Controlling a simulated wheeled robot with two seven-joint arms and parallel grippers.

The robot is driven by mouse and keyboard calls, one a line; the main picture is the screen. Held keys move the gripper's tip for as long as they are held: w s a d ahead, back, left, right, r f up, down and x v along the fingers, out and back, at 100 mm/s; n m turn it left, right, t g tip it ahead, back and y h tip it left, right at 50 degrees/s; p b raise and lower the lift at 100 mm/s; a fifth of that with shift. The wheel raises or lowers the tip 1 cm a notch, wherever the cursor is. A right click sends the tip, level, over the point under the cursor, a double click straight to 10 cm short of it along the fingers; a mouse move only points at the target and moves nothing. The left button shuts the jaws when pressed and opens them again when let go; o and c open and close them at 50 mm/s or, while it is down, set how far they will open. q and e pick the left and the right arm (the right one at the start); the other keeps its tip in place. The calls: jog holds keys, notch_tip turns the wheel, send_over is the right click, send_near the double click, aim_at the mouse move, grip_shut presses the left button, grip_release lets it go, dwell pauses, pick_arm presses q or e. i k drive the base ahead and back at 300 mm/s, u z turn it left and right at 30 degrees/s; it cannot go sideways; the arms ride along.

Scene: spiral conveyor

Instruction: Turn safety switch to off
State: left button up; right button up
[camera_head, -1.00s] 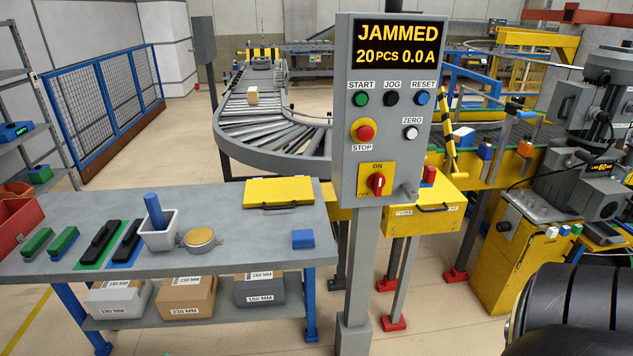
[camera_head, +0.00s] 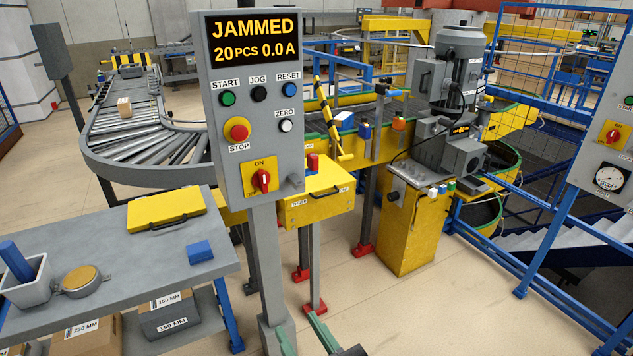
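The safety switch is a red rotary knob (camera_head: 261,181) on a yellow plate (camera_head: 249,170), low on the grey control panel (camera_head: 213,120). Its handle stands about upright, toward the ON mark at the top of the plate. The OFF mark is at the plate's lower left, partly hard to read. My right gripper (camera_head: 304,336) shows at the bottom edge, well below the switch. Its two green fingers are apart, with nothing seen between them. My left gripper is out of view.
The panel display (camera_head: 254,40) reads JAMMED. A grey workbench (camera_head: 120,235) with a yellow case (camera_head: 166,208) stands at left. A yellow box (camera_head: 317,200) is behind the post. A second panel (camera_head: 600,165) with a red switch is at far right.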

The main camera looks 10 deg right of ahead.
aim_at(261, 179)
jog(key=z, duration=0.05)
jog(key=i, duration=1)
jog(key=u, duration=0.05)
